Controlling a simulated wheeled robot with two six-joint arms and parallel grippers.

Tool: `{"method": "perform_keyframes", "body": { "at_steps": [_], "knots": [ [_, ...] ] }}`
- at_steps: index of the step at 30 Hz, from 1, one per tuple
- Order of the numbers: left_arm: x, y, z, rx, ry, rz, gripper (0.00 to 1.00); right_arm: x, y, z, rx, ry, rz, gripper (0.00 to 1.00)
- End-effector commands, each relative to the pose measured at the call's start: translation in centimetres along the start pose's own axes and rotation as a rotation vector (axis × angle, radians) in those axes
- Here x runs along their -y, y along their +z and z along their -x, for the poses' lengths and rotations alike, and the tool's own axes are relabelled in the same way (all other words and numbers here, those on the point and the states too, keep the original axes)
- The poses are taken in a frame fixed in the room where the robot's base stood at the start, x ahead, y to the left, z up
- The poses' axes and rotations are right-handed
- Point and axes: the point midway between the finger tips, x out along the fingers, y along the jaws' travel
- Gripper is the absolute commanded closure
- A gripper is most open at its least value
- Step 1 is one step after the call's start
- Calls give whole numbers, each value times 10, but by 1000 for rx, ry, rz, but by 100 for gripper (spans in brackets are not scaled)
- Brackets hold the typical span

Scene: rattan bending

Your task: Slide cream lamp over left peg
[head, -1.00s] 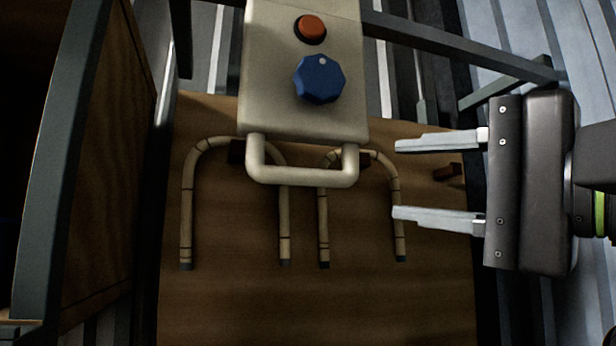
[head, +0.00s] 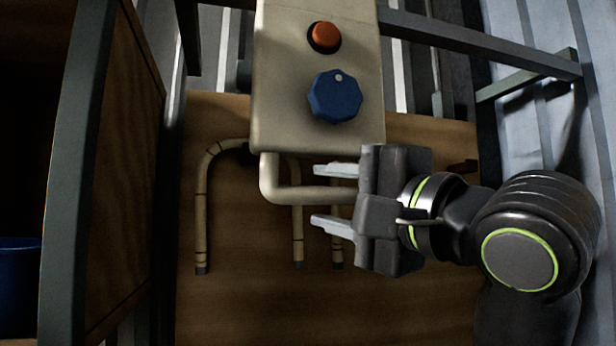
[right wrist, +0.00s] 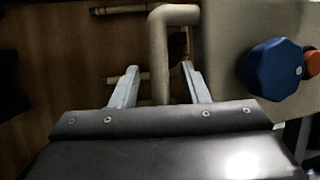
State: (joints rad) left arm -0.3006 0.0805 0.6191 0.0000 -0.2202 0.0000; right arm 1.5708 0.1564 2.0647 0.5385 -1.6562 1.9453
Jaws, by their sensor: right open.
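I cannot make out a thing that is clearly a lamp. The cream thing in the head view is a box (head: 305,120) with a tubular U-shaped handle (head: 285,191) at its lower edge. My right gripper (head: 315,195) is open, its fingers pointing left, one above and one below the handle's crossbar in the picture. In the right wrist view the handle (right wrist: 158,55) shows between the open fingertips (right wrist: 159,70); contact cannot be told. A dark peg-like block (head: 245,156) shows at the top of the left bent cane, partly hidden by the box.
A bent rattan cane (head: 201,215) lies against the wooden board (head: 240,310); a second is mostly hidden behind my gripper. The box carries an orange button (head: 324,37) and a blue knob (head: 335,96). A wooden panel with a grey frame (head: 75,150) stands at left, near a blue container (head: 18,285).

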Motion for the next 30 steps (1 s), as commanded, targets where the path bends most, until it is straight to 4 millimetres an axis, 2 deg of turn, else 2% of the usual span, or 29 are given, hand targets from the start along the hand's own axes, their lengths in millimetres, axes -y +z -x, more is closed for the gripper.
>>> {"method": "perform_keyframes", "body": {
  "at_steps": [3, 9, 20, 30],
  "knots": [
    [1, -2, 10, -2, 0, 0, 64, 2, 0, -20, 2, 3, -2, 59],
    [2, -4, 18, -3, 0, 0, 64, 1, 0, -41, 0, 2, -1, 59],
    [2, -4, 18, -3, 0, 0, 64, 0, 0, -45, -1, 0, 1, 59],
    [1, -4, 18, -3, 0, 0, 64, 0, 0, -45, -1, 0, 1, 100]
  ]
}}
